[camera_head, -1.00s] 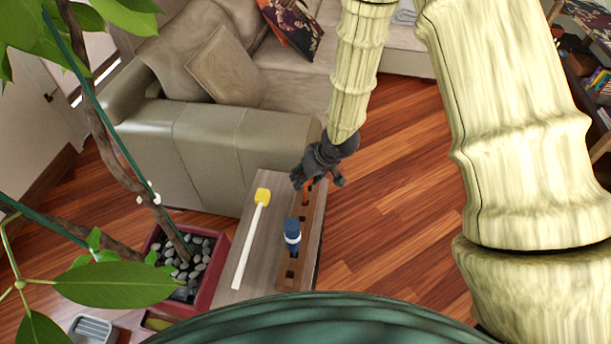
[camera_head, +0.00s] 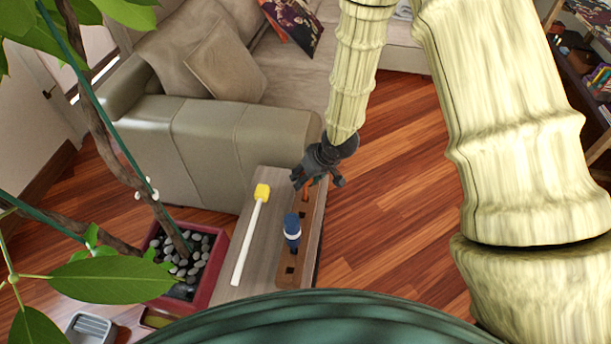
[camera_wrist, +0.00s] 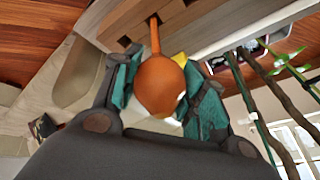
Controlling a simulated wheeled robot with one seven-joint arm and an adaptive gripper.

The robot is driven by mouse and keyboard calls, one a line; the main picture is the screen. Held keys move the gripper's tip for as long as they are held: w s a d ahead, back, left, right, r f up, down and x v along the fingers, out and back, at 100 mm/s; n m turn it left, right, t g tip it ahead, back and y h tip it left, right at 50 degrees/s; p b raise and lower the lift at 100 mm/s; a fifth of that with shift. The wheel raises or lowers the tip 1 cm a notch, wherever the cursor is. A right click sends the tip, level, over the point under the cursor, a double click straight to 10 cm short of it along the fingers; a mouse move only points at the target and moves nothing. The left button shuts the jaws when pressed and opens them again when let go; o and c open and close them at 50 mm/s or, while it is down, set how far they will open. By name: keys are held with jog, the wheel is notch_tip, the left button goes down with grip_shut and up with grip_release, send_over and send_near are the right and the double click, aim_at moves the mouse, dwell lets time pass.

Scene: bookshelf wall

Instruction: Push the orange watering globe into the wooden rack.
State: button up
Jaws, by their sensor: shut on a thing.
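The orange watering globe (camera_wrist: 158,85) is between the teal-padded fingers of my gripper (camera_wrist: 153,92) in the wrist view. My gripper is shut on its round bulb. Its thin stem points away to a dark hole in the wooden rack (camera_wrist: 140,22); how deep it sits I cannot tell. In the head view my gripper (camera_head: 318,180) is over the far end of the wooden rack (camera_head: 288,283). Only a bit of the orange globe (camera_head: 306,194) shows under the fingers there. A blue item with a white band (camera_head: 292,231) stands in the rack nearer to me.
The rack lies along the right side of a wooden table (camera_head: 225,292). A white stick with a yellow head (camera_head: 251,232) lies left of it. A potted plant (camera_head: 190,265) stands at the left, a sofa (camera_head: 215,140) behind. Open floor (camera_head: 400,190) is to the right.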

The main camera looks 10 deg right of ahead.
jog(key=shift+f+b, duration=0.8)
jog(key=shift+f, duration=0.7)
jog(key=o, duration=1.1)
jog(key=shift+o, duration=0.5)
jog(key=o, duration=0.3)
jog(key=p+v, duration=0.6)
jog(key=v, duration=0.3)
jog(key=shift+w+a+p, duration=0.25)
jog(key=shift+a+p, duration=0.05)
jog(key=shift+p, duration=0.05)
